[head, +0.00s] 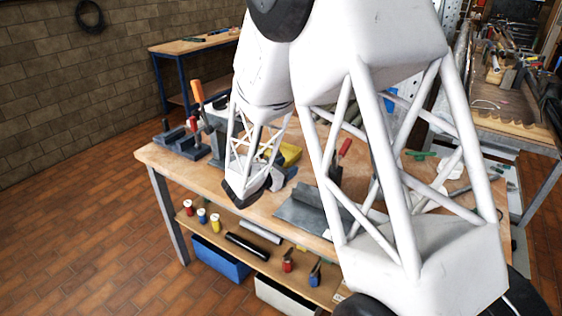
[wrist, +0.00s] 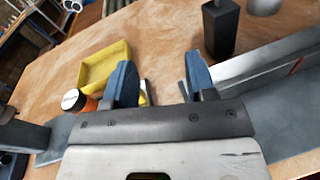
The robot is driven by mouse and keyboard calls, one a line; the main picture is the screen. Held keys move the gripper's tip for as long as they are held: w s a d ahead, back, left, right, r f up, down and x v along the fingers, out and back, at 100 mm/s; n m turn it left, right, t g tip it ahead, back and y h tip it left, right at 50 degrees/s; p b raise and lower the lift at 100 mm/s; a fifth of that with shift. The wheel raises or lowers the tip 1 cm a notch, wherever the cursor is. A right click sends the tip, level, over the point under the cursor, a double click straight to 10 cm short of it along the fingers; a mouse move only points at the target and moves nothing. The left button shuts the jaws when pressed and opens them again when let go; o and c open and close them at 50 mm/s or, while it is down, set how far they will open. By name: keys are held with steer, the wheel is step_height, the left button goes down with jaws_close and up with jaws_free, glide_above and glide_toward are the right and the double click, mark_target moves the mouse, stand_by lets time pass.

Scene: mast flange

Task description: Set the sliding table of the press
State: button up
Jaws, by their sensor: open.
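My gripper (wrist: 160,80) is open, its two blue fingers apart with nothing held between them. In the head view my gripper (head: 270,182) hangs over the middle of the bench, partly hidden by my arm. In the wrist view a long grey metal bar (wrist: 268,64) lies right of the fingers, above a grey plate (wrist: 288,120). A dark grey bar (wrist: 22,135) is at the left edge. In the head view a dark grey fixture with an orange handle (head: 197,92) stands at the bench's left. I cannot tell for sure which part is the press's sliding table.
A yellow tray (wrist: 96,68) and an orange container with a pale top (wrist: 72,100) are beside the left finger. A dark block (wrist: 220,28) stands beyond the fingers. A grey plate (head: 300,210) lies near the front of the bench (head: 152,155). Wood between tray and block is clear.

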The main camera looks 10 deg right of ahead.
steer(key=w+a+f+n+t+y, duration=0.1)
steer(key=w+a+f+n+t, duration=0.2)
steer(key=w+a+f+n, duration=0.1)
steer(key=shift+w+a+f+t, duration=0.3)
steer(key=shift+w+f, duration=0.05)
steer(key=shift+f, duration=0.05)
steer(key=shift+d, duration=0.15)
steer(key=shift+x, duration=3.8)
steer(key=shift+w+f, duration=0.1)
jaws_close()
